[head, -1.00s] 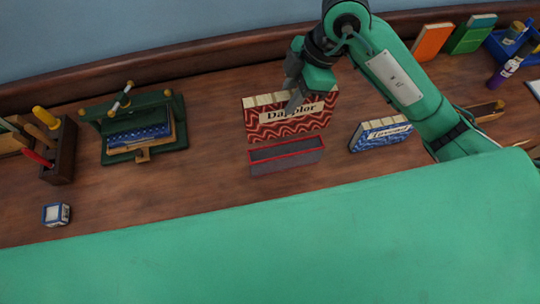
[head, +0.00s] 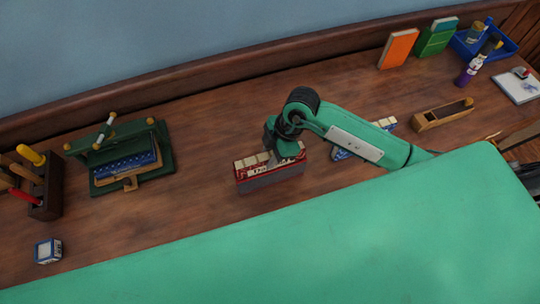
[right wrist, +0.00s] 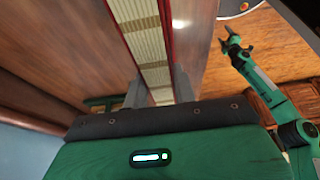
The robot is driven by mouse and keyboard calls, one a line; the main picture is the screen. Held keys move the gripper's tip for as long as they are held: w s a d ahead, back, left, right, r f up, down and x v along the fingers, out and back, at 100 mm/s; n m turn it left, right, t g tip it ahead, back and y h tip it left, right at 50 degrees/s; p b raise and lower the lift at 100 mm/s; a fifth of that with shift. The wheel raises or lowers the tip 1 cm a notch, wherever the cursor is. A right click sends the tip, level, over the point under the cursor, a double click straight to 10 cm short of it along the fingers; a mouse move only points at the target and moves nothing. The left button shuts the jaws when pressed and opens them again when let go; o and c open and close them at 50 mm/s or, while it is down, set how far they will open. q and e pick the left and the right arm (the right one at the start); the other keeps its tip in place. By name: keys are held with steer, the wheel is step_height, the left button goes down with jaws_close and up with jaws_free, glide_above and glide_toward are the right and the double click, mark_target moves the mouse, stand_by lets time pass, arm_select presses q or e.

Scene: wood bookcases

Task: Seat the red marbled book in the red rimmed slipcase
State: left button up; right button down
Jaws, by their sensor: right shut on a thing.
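The red marbled book (head: 245,170) is upright in the head view, its cream page edge up. Its lower part is hidden behind the front wall of the grey, red rimmed slipcase (head: 272,181), and only a top strip with part of the label shows above the rim. It appears to be partly inside the slipcase. My right gripper (head: 285,153) is shut on the book's top from above. In the right wrist view the book (right wrist: 146,45) runs between the two fingers. My left gripper (right wrist: 235,46) is small there, away from the book; its jaw state is unclear.
A blue book (head: 385,124) is partly hidden behind my right arm. A green press (head: 165,160) with a blue book and a tool rack (head: 45,200) stand left. A small blue-white cube (head: 48,251) lies in front. A wooden plane (head: 443,115) lies right.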

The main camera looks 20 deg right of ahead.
steer(key=shift+f, duration=1.1)
steer(key=c, duration=1.1)
jaws_free()
steer(key=b+v, duration=0.2)
steer(key=v, duration=1)
